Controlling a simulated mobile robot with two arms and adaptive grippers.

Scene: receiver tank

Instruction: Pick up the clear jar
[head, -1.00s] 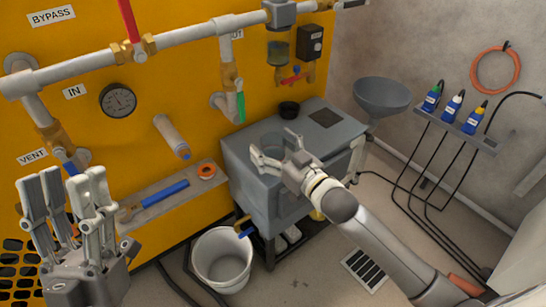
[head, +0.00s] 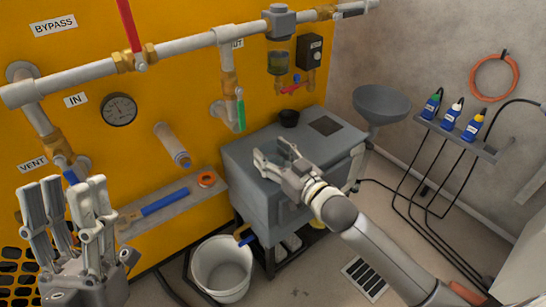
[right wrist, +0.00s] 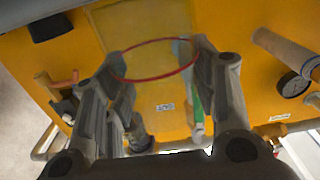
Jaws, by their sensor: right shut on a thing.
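My right gripper (head: 271,157) is over the top of the grey cabinet, its two fingers apart with the clear jar between them. In the right wrist view the clear jar (right wrist: 157,72) shows mainly as a thin red rim, with the yellow panel seen through it. The right gripper's fingertips (right wrist: 158,56) are against its two sides. In the head view the jar is hard to make out, and its base is hidden. My left gripper (head: 68,205) is at the lower left, fingers pointing up, open and empty.
The grey cabinet (head: 240,155) bears a small black cup (head: 289,118) at the back. A grey funnel (head: 382,102) stands to its right. The yellow panel (head: 190,80) with pipes and valves is behind. A white bucket (head: 222,268) is on the floor in front.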

